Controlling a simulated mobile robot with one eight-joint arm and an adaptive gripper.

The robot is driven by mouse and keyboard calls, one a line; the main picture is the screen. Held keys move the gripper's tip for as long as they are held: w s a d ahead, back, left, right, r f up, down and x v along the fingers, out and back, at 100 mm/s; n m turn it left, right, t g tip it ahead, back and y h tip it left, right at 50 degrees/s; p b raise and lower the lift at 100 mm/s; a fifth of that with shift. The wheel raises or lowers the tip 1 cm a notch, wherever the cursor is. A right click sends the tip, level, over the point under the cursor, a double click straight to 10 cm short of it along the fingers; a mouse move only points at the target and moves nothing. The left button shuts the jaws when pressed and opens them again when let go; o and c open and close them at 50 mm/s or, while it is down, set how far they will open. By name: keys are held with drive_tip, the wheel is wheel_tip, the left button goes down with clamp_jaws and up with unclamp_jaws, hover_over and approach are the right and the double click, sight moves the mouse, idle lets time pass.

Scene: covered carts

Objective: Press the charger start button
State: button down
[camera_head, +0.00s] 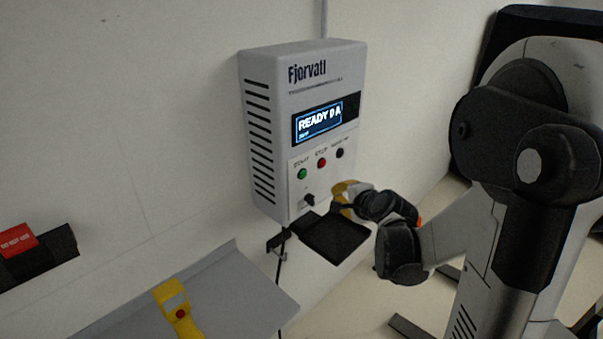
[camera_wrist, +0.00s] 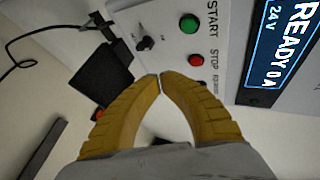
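The charger (camera_head: 262,120) is a pale grey box on the wall with a lit screen (camera_head: 319,121) reading "READY 0 A". Its green button (camera_head: 302,174) is labelled START in the wrist view (camera_wrist: 189,23). The red STOP button (camera_head: 321,162) sits to its right, and it also shows in the wrist view (camera_wrist: 195,60). A black button (camera_head: 340,153) is further right. A black knob (camera_head: 309,199) is below. My gripper (camera_head: 341,197), with yellow fingers, is below and right of the green button, apart from it. Its fingertips (camera_wrist: 160,77) meet with nothing between them.
A black shelf (camera_head: 334,238) is under the charger, close to my gripper. A grey sloped surface (camera_head: 235,289) at the lower left carries a yellow device (camera_head: 176,303) with a red button. A black holder with a red label (camera_head: 17,242) is at the far left.

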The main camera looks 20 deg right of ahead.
approach(306, 179)
drive_tip(key=shift+d+f+x, duration=0.1)
drive_tip(key=shift+d+x, duration=0.05)
drive_tip(key=shift+x, duration=1.1)
drive_tip(key=shift+d+f+x, duration=0.15)
drive_tip(key=shift+d+x, duration=0.05)
drive_tip(key=shift+x, duration=1)
drive_tip(key=shift+w+a, duration=0.15)
drive_tip(key=shift+w, duration=0.1)
drive_tip(key=shift+w+a+b, duration=0.15)
drive_tip(key=shift+w+b, duration=0.15)
drive_tip(key=shift+w, duration=0.1)
idle(0.5)
drive_tip(key=shift+s, duration=0.1)
drive_tip(key=shift+s+d, duration=0.3)
drive_tip(key=shift+s, duration=0.45)
drive_tip(key=s, duration=0.1)
drive_tip(key=s+d, duration=0.1)
drive_tip(key=s, duration=0.2)
drive_tip(key=shift+s+d, duration=0.35)
